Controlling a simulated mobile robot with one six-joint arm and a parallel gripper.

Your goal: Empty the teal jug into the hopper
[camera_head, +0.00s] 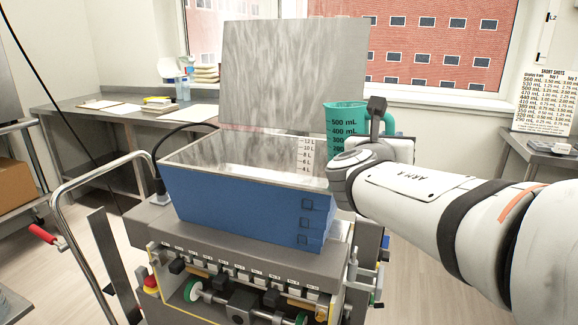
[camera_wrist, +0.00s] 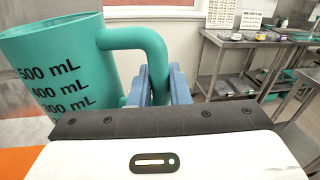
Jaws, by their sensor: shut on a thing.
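The teal jug (camera_head: 343,122) is upright beside the right end of the hopper, near its rim, in the head view. Black volume marks show on its side. In the wrist view the jug (camera_wrist: 52,65) fills the upper left, with its handle to the right. My gripper (camera_wrist: 157,84) is shut on the jug's handle. My arm hides the jug's lower part in the head view. The jug's contents are not visible. The hopper (camera_head: 235,208) is a blue box with a metal interior and a litre scale inside. Its metal lid (camera_head: 290,72) stands raised behind it.
The depositor (camera_head: 245,262) under the hopper has a row of labelled nozzles or switches. A metal push handle (camera_head: 66,205) stands at left. A bench with papers (camera_head: 125,107) runs along the back wall. Another table (camera_wrist: 235,42) with small containers stands at right in the wrist view.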

